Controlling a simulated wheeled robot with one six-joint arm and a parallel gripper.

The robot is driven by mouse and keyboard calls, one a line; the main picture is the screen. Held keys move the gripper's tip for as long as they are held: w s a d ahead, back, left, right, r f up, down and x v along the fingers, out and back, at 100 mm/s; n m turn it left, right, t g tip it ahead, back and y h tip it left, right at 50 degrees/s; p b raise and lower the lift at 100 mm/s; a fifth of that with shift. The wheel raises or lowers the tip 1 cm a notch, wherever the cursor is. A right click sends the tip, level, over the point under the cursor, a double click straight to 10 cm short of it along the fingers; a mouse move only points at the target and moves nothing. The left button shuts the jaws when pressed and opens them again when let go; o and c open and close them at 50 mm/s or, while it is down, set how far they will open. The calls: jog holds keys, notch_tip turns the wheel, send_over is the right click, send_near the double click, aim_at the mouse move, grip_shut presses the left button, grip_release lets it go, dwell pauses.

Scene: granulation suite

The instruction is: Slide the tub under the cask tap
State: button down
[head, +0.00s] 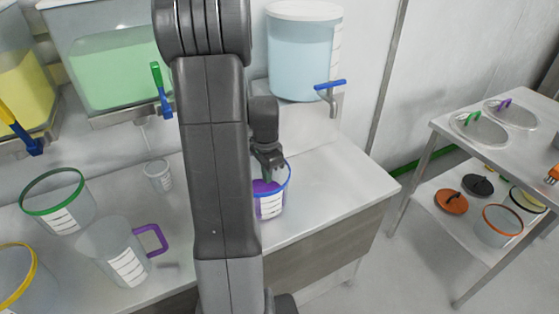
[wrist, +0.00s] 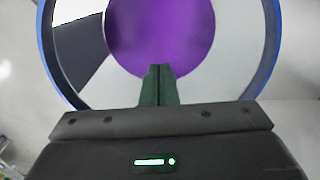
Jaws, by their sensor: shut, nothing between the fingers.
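The tub (head: 271,207) is clear with a blue rim, white label marks and purple contents. It stands upright on the bench, partly hidden behind my arm. In the wrist view its blue rim (wrist: 274,45) curves around the purple contents (wrist: 165,35). The clear cask (head: 303,55) of pale blue liquid hangs at the wall, with a blue-handled tap (head: 331,88). The tub sits lower in the picture and left of this tap. My gripper (head: 268,168) is shut and empty at the tub's mouth; its fingertips (wrist: 158,70) overlap the opening. I cannot tell whether they touch it.
Left on the bench (head: 325,185) are a green-rimmed tub (head: 60,205), a purple-handled jug (head: 115,250), a small cup (head: 158,176) and a yellow-rimmed tub (head: 18,282). Green (head: 115,75) and yellow (head: 22,85) casks hang above. Bench right of the tub is clear. A steel cart (head: 475,140) stands right.

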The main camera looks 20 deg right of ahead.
jog(key=shift+w+d+f+p, duration=0.15)
jog(key=shift+w+d, duration=0.05)
jog(key=shift+d, duration=0.45)
jog(key=shift+w+d+f+p, duration=0.15)
jog(key=shift+d+p, duration=0.05)
jog(key=shift+d, duration=0.45)
jog(key=shift+w+d+f+p, duration=0.15)
jog(key=shift+w+d, duration=0.05)
jog(key=shift+d, duration=0.45)
jog(key=w+d, duration=0.1)
jog(key=d, duration=0.2)
jog(key=w+d, duration=0.1)
jog(key=d, duration=0.3)
jog(key=w+d, duration=0.1)
jog(key=d, duration=0.3)
jog(key=shift+p, duration=0.3)
jog(key=shift+a, duration=0.1)
